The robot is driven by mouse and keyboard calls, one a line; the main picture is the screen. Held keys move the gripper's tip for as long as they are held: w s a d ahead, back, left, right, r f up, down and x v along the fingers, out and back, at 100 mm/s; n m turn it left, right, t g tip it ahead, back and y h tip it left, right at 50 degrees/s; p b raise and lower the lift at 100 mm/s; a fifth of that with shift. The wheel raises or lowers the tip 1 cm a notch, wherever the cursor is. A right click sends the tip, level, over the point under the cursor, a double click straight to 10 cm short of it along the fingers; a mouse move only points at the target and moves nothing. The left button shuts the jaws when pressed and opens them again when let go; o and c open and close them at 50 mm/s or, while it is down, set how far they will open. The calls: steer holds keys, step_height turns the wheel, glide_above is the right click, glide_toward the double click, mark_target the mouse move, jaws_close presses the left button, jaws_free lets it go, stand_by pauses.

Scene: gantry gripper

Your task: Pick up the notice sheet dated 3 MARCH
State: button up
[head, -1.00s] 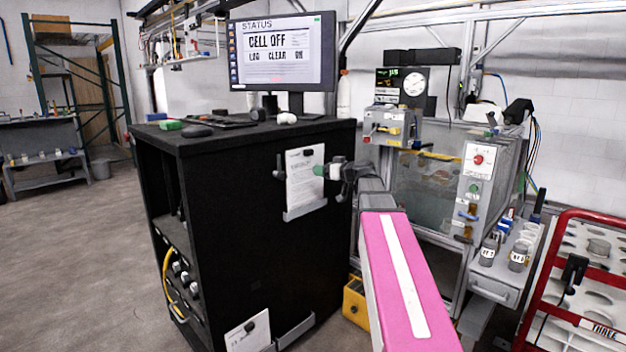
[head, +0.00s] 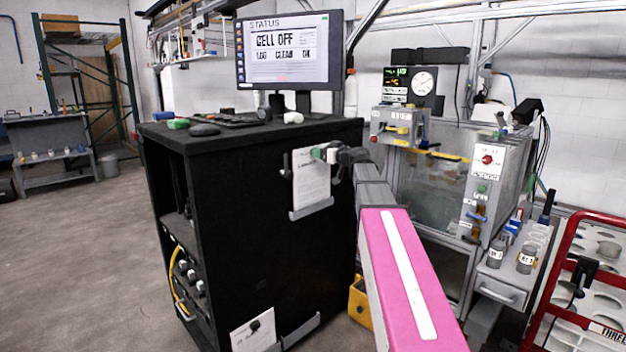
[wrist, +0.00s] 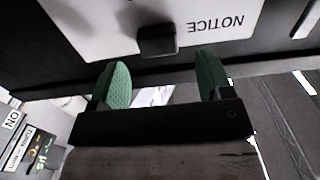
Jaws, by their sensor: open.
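One white notice sheet (head: 311,184) hangs upright on the front of the black cabinet, its bottom at a grey ledge (head: 311,208). A second white sheet (head: 246,342) is lower on the cabinet, with a dark knob on it. Neither date is legible. My gripper (head: 325,154) is at the upper part of the upper sheet. In the wrist view my gripper (wrist: 163,80) is open, its green pads apart and empty. Beyond the pads a sheet (wrist: 200,33) reads NOTICE upside down, with a black clip or magnet (wrist: 157,40) at its edge.
The black cabinet (head: 230,190) carries a monitor (head: 290,50) and small items on top. A dark handle (head: 286,165) sticks out just left of the upper sheet. A machine with a clear tank (head: 425,185) and a red rack (head: 560,262) stand at right. Floor at left is clear.

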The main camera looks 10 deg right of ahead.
steer(key=x, duration=0.3)
steer(key=shift+w, duration=0.1)
steer(key=c, duration=1.3)
steer(key=shift+r, duration=0.1)
